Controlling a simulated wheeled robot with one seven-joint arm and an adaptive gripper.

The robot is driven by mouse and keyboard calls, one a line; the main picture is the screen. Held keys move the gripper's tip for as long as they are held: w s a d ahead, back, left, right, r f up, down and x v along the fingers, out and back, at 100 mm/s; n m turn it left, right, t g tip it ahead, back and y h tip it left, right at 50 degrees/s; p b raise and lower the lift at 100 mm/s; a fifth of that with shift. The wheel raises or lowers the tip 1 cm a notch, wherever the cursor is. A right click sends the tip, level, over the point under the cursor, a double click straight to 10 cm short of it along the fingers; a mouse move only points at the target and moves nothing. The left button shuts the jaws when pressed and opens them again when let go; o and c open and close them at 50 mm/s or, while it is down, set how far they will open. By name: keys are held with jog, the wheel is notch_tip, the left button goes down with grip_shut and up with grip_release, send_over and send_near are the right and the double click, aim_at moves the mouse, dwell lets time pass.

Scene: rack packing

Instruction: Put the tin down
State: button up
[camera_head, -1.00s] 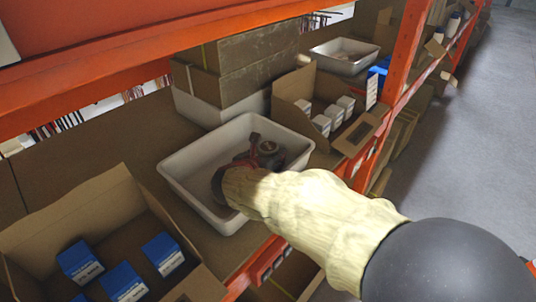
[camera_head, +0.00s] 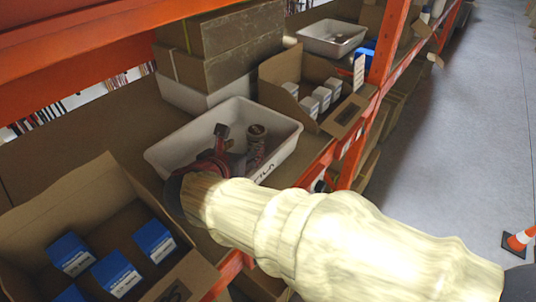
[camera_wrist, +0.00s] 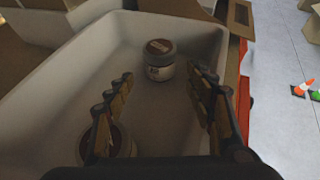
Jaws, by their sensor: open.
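A small round tin (camera_wrist: 160,62) with a brown lid and pale label stands upright on the floor of the white tray (camera_wrist: 212,35) in the wrist view. In the head view the tin (camera_head: 256,137) stands inside the tray (camera_head: 170,150). My gripper (camera_wrist: 160,77) is open, its fingers to either side of the view, and the tin shows in the gap just beyond the fingertips. A second round container (camera_wrist: 122,142) is at lower left, partly hidden by the left finger. In the head view my gripper (camera_head: 222,140) is over the tray, partly hidden by my arm.
A cardboard box with blue boxes (camera_head: 115,272) stands to the left of the tray. A carton of white boxes (camera_head: 309,105) is at its right, and stacked brown boxes (camera_head: 225,45) are behind. An orange upright (camera_head: 388,45) rises at the right. A cone (camera_head: 518,240) stands on the floor.

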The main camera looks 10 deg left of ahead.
jog(key=w+d+r+n+t+y, duration=0.2)
jog(key=w+d+r+n+y, duration=0.15)
jog(key=r+n, duration=0.45)
jog(key=s+d+r+n+g+y, duration=0.1)
jog(key=s+d+r+n+y, duration=0.3)
jog(key=n, duration=0.8)
jog(key=s+d+f+n+g+h, duration=0.2)
jog(key=s+d+f+n+g, duration=0.2)
jog(key=s+d+f+n, duration=0.3)
jog(key=s+d+f+n+g+h, duration=0.3)
jog(key=s+d+f+n, duration=0.5)
jog(key=s+d, duration=0.7)
jog(key=d+n+g, duration=0.1)
jog(key=d+n, duration=0.1)
jog(key=d, duration=0.1)
jog(key=shift+f+n+h, duration=0.25)
jog(key=shift+n+h, duration=0.05)
jog(key=shift+h, duration=0.05)
jog(key=shift+f, duration=0.1)
